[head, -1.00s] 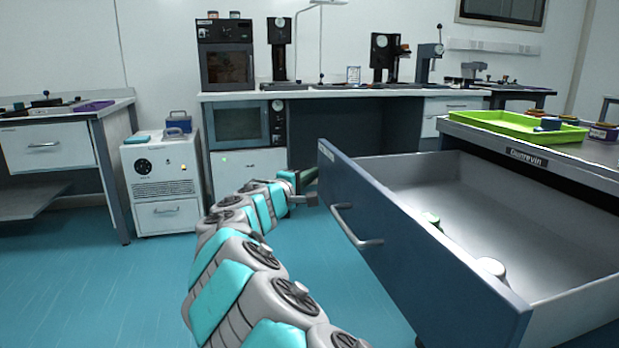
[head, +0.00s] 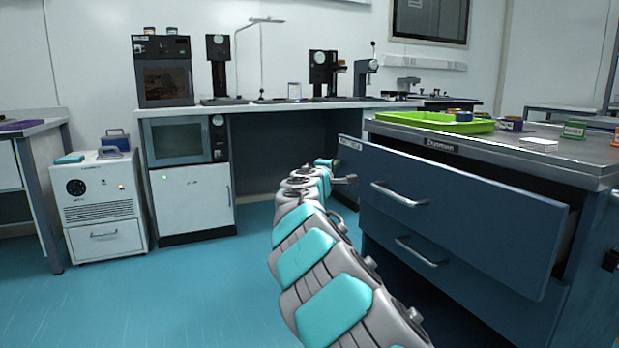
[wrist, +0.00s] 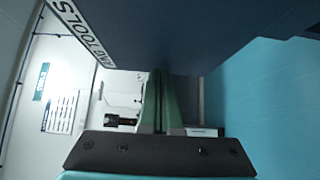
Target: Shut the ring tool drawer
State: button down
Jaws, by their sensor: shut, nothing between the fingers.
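The ring tool drawer (head: 455,220) is the upper blue drawer of the right-hand bench. Its front stands slightly out from the bench, with a dark gap above and at its right end. It has a bar handle (head: 398,194). In the wrist view its front (wrist: 190,35) fills the top, and part of its label (wrist: 84,32) reads "TOOLS". My gripper (wrist: 160,85) is shut and empty, with its green fingers together close by the drawer front. In the head view it is at the drawer's far left end; I cannot tell whether it touches.
A lower drawer (head: 420,252) sits flush beneath. A green tray (head: 430,122) and small boxes stand on the bench top (head: 560,165). A white cabinet unit (head: 100,205) and a back bench (head: 290,106) stand beyond. The blue floor (head: 190,290) to the left is clear.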

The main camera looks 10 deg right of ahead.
jog(key=d, duration=0.2)
jog(key=w+d, duration=0.1)
jog(key=d, duration=0.1)
jog(key=w+d, duration=0.1)
jog(key=d, duration=0.1)
jog(key=shift+w+d+f+b, duration=0.1)
jog(key=shift+d+f+b, duration=0.05)
jog(key=shift+d+b, duration=0.2)
jog(key=shift+w+d+r, duration=0.1)
jog(key=shift+w+d, duration=0.05)
jog(key=shift+d, duration=0.3)
jog(key=shift+w+d+r, duration=0.1)
jog(key=shift+w+d, duration=0.05)
jog(key=shift+d, duration=0.3)
jog(key=shift+d, duration=0.15)
jog(key=shift+f, duration=0.1)
